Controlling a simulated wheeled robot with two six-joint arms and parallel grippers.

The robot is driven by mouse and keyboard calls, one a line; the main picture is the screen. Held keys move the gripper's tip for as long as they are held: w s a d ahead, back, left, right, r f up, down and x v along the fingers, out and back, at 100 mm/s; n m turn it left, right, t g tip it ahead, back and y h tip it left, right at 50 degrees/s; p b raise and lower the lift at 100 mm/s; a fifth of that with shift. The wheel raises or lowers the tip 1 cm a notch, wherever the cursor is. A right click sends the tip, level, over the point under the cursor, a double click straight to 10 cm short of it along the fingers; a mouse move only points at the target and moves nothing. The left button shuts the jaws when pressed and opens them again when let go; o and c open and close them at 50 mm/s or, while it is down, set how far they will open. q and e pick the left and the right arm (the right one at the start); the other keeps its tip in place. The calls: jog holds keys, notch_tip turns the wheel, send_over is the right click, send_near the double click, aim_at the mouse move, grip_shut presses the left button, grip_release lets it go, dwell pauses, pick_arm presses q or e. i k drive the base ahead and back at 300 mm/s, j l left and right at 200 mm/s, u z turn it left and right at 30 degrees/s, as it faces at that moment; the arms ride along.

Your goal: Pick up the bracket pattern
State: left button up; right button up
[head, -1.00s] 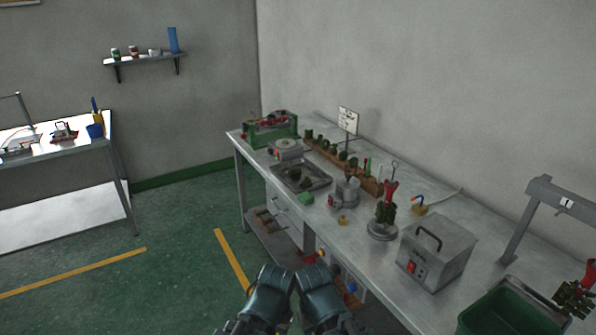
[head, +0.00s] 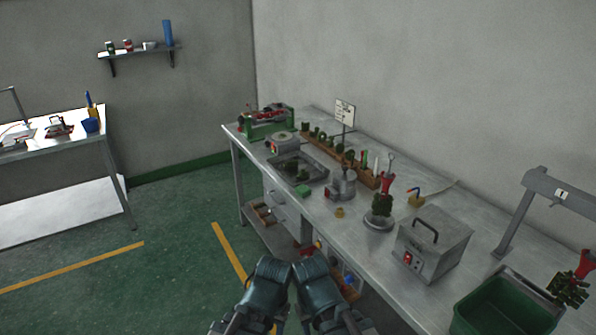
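I cannot tell which green piece is the bracket pattern. Several dark green wax pieces (head: 297,172) lie in the metal tray (head: 318,180) on the long workbench. A small green piece (head: 303,190) is at the tray's front edge. More green pieces stand along a wooden rack (head: 335,158) at the wall side. My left gripper (head: 282,262) and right gripper (head: 305,260) are close together at the bottom centre, low in front of the bench and apart from these pieces. Their fingers are not clear enough to show whether they are open.
The bench (head: 350,248) also bears a green-framed device (head: 266,128), a grey pot (head: 341,184), a green wax tree (head: 382,204) on a round base, a grey box with a handle (head: 433,245) and a green bin (head: 505,308). The floor to the left is clear.

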aim_at(292, 163)
jog(key=j+z, duration=0.1)
jog(key=z, duration=0.35)
jog(key=i+j+z, duration=0.1)
jog(key=z, duration=0.4)
jog(key=j+z, duration=0.45)
jog(key=j, duration=0.4)
jog(key=j+z, duration=0.4)
jog(key=j, duration=1.15)
jog(key=k+j, duration=0.1)
jog(key=j, duration=0.65)
jog(key=i+l, duration=0.15)
jog(key=i, duration=0.25)
jog(key=z, duration=0.05)
